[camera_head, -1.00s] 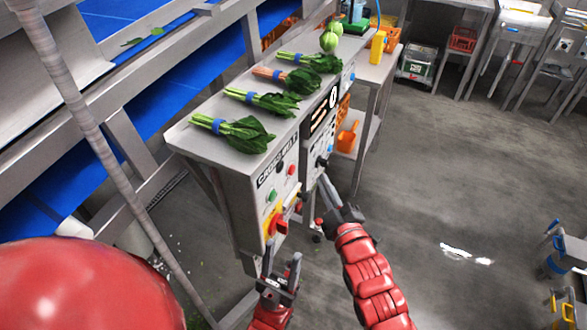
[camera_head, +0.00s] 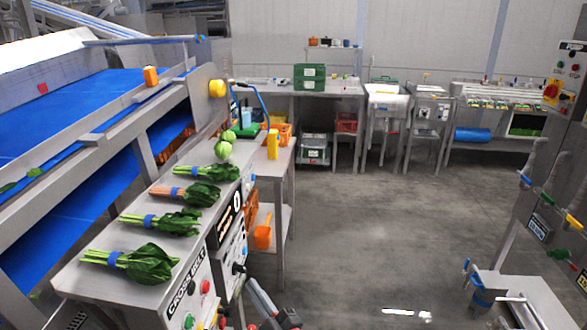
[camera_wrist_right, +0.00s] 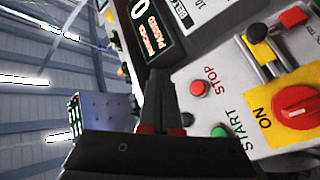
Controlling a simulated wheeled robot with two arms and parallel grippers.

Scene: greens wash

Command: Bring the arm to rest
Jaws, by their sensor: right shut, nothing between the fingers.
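My right gripper (camera_head: 252,285) shows at the bottom of the head view, in front of the cross belt control cabinet (camera_head: 184,300). Its fingers are together with nothing between them. In the right wrist view the closed fingers (camera_wrist_right: 161,82) stand out before the panel. That view also shows the red stop button (camera_wrist_right: 199,89), the green start button (camera_wrist_right: 219,132) and the red rotary switch on a yellow plate (camera_wrist_right: 296,101). I cannot tell whether the fingers touch the panel; no contact is visible. My left gripper is not visible in the head view.
Bunches of greens (camera_head: 150,263) with blue bands lie in a row on the cabinet's top, with round green vegetables (camera_head: 224,149) behind. Blue conveyor belts (camera_head: 110,95) run at left. A metal stand (camera_head: 525,297) is at lower right. The grey floor (camera_head: 370,220) between is clear.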

